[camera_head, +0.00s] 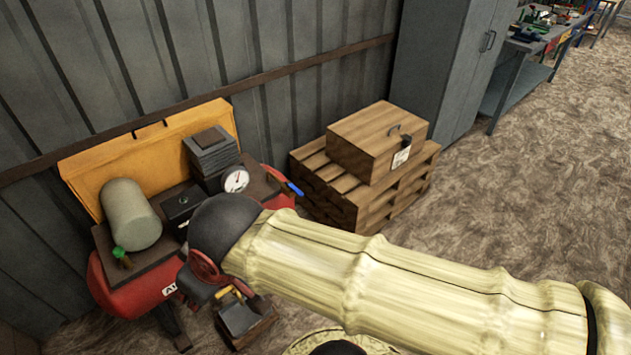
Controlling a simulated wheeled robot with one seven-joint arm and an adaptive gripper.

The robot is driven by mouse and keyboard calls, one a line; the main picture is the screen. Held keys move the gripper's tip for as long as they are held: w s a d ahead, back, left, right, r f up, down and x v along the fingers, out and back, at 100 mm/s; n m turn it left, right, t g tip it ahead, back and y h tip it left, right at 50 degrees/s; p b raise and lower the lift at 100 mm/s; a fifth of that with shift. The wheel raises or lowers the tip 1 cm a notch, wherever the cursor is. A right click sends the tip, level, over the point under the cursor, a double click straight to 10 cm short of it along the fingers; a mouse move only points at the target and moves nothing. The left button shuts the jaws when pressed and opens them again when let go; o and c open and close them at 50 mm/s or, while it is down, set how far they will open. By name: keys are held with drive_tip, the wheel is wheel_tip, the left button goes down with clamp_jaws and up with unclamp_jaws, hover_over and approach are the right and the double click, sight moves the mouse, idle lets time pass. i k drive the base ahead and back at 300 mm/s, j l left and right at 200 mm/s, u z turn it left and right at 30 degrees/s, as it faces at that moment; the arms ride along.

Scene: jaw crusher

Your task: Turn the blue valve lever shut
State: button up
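The blue valve lever (295,188) is small and sits at the right end of a red air compressor (140,292), just right of a round white gauge (236,180). It slants down to the right. The valve body under it is too small to make out. My cream arm crosses from the right edge, and its black joint stands in front of the compressor's middle, below and left of the lever. I cannot make out my gripper's fingers, and nothing of mine visibly touches the lever.
A wooden crate (372,140) sits on stacked pallets (335,195) right of the lever. A grey cabinet (440,65) stands behind. A corrugated wall (215,50) backs the compressor. A small box of tools (245,325) is on the floor. Open ground lies right.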

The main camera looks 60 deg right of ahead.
sight(289, 184)
drive_tip(key=l+z, duration=0.1)
drive_tip(key=z, duration=0.3)
drive_tip(key=i+z, duration=0.15)
drive_tip(key=z, duration=0.7)
drive_tip(key=i+z, duration=0.15)
drive_tip(key=z, duration=0.3)
drive_tip(key=i+l+z, duration=0.15)
drive_tip(key=i+l, duration=0.35)
drive_tip(key=i, duration=0.1)
